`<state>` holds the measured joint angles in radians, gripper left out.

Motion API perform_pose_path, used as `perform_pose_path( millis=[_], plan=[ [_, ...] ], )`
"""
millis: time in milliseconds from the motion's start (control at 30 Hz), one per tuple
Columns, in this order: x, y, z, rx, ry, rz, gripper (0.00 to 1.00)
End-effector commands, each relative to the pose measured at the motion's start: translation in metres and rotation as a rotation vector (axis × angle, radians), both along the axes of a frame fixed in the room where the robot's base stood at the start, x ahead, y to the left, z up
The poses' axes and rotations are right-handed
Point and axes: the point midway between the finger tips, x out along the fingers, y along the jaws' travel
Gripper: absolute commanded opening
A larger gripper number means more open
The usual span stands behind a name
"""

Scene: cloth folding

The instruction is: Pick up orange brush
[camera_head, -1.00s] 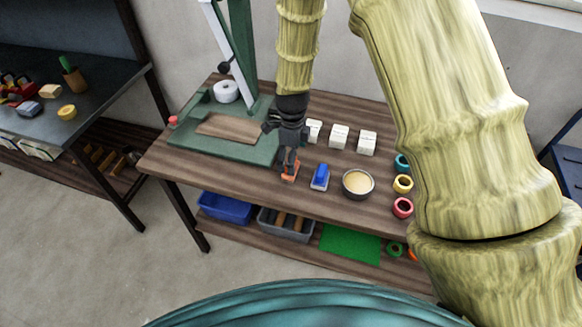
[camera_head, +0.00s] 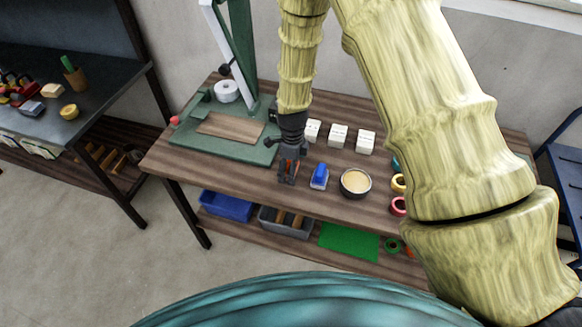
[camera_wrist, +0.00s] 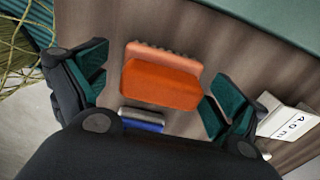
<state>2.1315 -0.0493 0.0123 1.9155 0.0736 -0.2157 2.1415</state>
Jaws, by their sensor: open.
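The orange brush (camera_wrist: 160,82) lies on the wooden table, seen from above in the wrist view, with a paler bristle strip along its upper edge. My gripper (camera_wrist: 157,90) is open, with one dark green fingertip pad on each side of the brush and gaps between pads and brush. In the head view my gripper (camera_head: 288,178) points down near the table's front edge. It hides most of the brush there, with only a little orange showing between the fingers.
A blue brush (camera_head: 319,176) lies close to the right of my gripper, and a bowl (camera_head: 355,183) stands beyond it. White blocks (camera_head: 337,135) stand behind. A green press base (camera_head: 190,147) is at the left.

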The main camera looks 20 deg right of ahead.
Motion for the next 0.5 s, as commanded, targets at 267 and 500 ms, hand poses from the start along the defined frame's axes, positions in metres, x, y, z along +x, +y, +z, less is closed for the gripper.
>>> perform_pose_path(
  millis=[267, 500],
  plan=[
    [0.0000, 0.0000, 0.0002, 0.000, 0.000, 0.000, 0.62],
    [0.0000, -0.0001, 0.0004, 0.000, 0.000, 0.000, 0.42]
  ],
)
